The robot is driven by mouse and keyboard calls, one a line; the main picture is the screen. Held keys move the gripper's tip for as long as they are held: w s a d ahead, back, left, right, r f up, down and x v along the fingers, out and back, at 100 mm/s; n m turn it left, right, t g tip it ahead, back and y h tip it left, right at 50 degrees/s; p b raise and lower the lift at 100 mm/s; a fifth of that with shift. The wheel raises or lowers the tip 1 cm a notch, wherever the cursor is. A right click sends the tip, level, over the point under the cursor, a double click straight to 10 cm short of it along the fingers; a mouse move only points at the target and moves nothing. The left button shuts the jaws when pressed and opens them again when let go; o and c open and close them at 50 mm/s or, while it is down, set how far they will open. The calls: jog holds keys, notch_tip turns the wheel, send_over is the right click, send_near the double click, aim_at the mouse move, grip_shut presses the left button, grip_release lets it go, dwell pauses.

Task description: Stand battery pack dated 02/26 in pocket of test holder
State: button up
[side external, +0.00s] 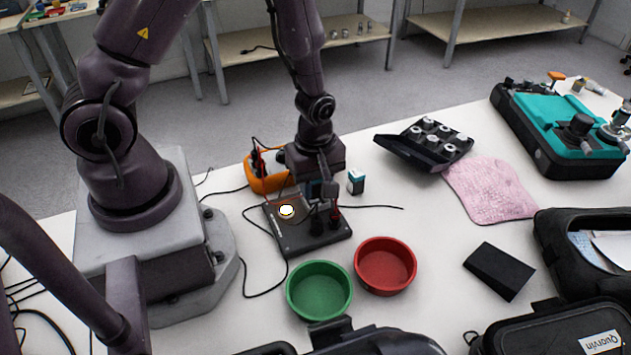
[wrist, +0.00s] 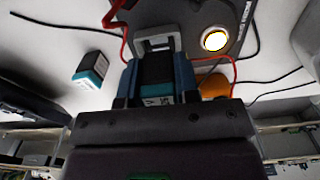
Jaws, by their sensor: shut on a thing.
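My gripper (side external: 321,191) is shut on a dark battery pack (wrist: 156,72), with one finger on each side of it in the wrist view. The pack is above the black test holder (side external: 292,240), near a grey bracket-like frame (wrist: 157,43) that looks like the pocket. I cannot tell whether the pack's end is inside it. The holder has a lit round lamp (side external: 286,210). A second battery pack (side external: 356,182), dark with a teal and white label, stands on the table to the right; it also shows in the wrist view (wrist: 91,68). The dates are not legible.
A green bowl (side external: 319,289) and a red bowl (side external: 385,265) stand in front. A black tray of parts (side external: 424,145), a pink cloth (side external: 490,190) and a black box (side external: 499,271) lie to the right. Cables run around the holder.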

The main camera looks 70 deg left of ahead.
jog(key=shift+f, duration=0.7)
dwell(0.8)
jog(key=o, duration=1.4)
jog(key=shift+r, duration=4)
